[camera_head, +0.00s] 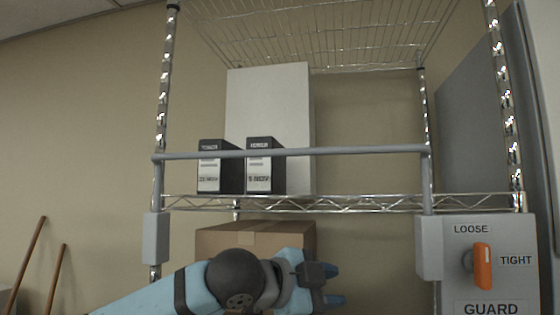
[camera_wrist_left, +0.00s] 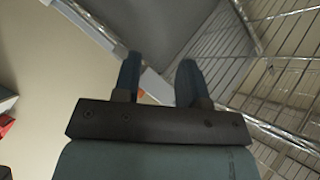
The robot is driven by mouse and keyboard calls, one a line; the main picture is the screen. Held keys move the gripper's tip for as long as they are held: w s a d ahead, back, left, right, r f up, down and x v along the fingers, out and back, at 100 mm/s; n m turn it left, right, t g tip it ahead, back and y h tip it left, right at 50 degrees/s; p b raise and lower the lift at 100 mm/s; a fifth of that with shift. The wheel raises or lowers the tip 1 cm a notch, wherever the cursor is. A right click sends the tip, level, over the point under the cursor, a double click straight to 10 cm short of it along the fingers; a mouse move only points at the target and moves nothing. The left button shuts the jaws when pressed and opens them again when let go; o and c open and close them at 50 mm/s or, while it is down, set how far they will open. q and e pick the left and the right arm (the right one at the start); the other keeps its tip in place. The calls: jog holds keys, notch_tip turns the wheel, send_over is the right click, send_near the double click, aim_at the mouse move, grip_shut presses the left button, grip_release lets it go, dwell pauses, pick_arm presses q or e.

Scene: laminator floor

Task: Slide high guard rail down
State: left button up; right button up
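The high guard rail (camera_head: 300,152) is a grey bar running level across the front of the wire rack, above the middle shelf's edge. Its ends bend down into grey brackets, left (camera_head: 156,238) and right (camera_head: 428,248). An orange knob (camera_head: 482,267) on the grey guard panel (camera_head: 500,292) stands upright, below LOOSE and left of TIGHT. My left gripper (camera_head: 332,286) is below the rail and the shelf, in front of a cardboard box, pointing right. In the left wrist view its two fingers (camera_wrist_left: 158,82) are apart with nothing held. My right gripper is not in view.
Two dark boxes with white labels (camera_head: 208,174) (camera_head: 259,172) and a tall white box (camera_head: 290,95) stand on the middle shelf (camera_head: 340,203). The cardboard box (camera_head: 255,238) is below. Chrome posts (camera_head: 163,100) flank the rack. Wooden handles (camera_head: 32,262) lean at the left wall.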

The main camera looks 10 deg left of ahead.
aim_at(277, 151)
pick_arm(q)
jog(key=s+a+r+t+y+b, duration=0.1)
jog(key=s+a+r+y, duration=0.1)
jog(key=s+a+r, duration=0.45)
jog(key=s+a+r+m+t+y+b, duration=0.15)
jog(key=s+r, duration=0.25)
jog(key=r, duration=0.6)
jog(key=s+a+r+t+y+b, duration=0.1)
jog(key=s+a+r+t+y, duration=0.1)
jog(key=s+a+r, duration=0.45)
jog(key=shift+g, duration=0.25)
jog(key=x, duration=0.5)
jog(key=d+r+p+x, duration=0.1)
jog(key=x, duration=0.4)
jog(key=p+x, duration=0.1)
jog(key=x, duration=0.5)
jog(key=shift+d+r, duration=0.35)
jog(key=shift+d, duration=0.1)
jog(key=shift+c, duration=0.3)
grip_shut()
